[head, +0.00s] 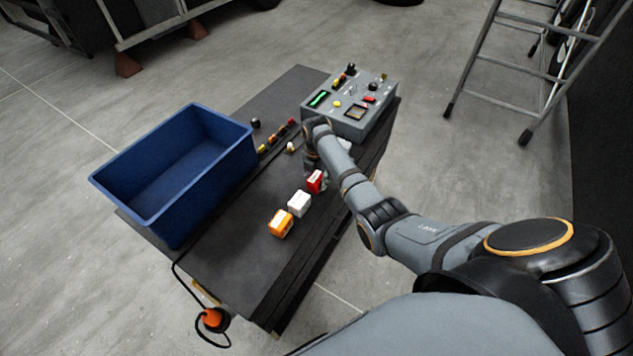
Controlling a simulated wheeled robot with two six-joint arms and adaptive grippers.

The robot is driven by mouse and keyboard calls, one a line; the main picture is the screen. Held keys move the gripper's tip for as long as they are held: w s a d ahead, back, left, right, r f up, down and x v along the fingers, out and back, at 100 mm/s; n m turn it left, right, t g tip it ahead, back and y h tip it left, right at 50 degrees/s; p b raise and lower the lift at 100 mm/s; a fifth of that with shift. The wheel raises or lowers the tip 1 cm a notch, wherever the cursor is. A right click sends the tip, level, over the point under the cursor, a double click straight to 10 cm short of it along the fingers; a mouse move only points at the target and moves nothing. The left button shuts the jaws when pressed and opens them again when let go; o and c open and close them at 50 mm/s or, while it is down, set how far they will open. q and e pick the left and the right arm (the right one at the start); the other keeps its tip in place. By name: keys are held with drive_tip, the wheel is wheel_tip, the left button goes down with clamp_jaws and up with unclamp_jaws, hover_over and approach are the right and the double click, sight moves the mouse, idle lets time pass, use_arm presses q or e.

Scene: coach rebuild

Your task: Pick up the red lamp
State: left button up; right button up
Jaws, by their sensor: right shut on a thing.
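The red lamp (314,183), a small red block with a pale side, is on the black bench top at the end of a short row of blocks. My right gripper (319,177) points down at it and is shut on it; my wrist hides part of the fingers. I cannot tell whether the lamp touches the bench. A white lamp (299,204) and an orange lamp (281,222) stand beside it, towards the near end. My left gripper is not in view.
An open, empty blue crate (205,175) stands on the bench's left side. A grey control box (350,105) with buttons sits at the far end. Several small coloured parts (272,140) lie between them. A stepladder (500,60) stands on the floor at right.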

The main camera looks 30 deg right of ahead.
sight(317, 177)
drive_tip(key=shift+r, duration=0.1)
drive_tip(key=shift+w+r, duration=0.1)
drive_tip(key=shift+r, duration=0.2)
wheel_tip(317, 177, up, 3)
drive_tip(key=shift+f, duration=0.2)
drive_tip(key=s+a+r+p, duration=0.3)
drive_tip(key=s+r+p, duration=0.2)
drive_tip(key=s+r, duration=0.4)
drive_tip(key=s, duration=0.4)
drive_tip(key=shift+s+a+r, duration=0.15)
drive_tip(key=shift+s+r, duration=0.15)
drive_tip(key=shift+s, duration=0.05)
